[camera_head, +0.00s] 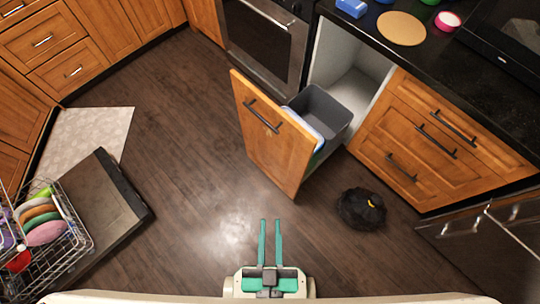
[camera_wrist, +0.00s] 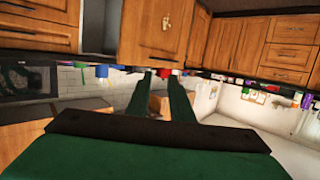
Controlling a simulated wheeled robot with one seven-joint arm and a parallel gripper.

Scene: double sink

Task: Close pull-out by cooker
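The pull-out (camera_head: 273,135) by the cooker stands open, its wooden front panel with a dark bar handle (camera_head: 264,116) well out from the cabinet. A grey bin (camera_head: 322,108) and part of a blue-edged bin sit behind the panel. The empty cabinet opening (camera_head: 352,75) shows behind them. The cooker (camera_head: 262,40) is just left of the opening. My gripper (camera_head: 270,222) is in front of the panel, apart from it, with a narrow gap between its fingers and nothing held. In the wrist view, my gripper (camera_wrist: 161,80) also shows parted fingers; I cannot surely pick out the pull-out there.
A black bag (camera_head: 361,209) lies on the floor right of the pull-out. An open dishwasher door (camera_head: 98,215) and a rack of dishes (camera_head: 42,228) are at left. Drawers (camera_head: 430,140) flank the opening at right. The floor between my gripper and the panel is clear.

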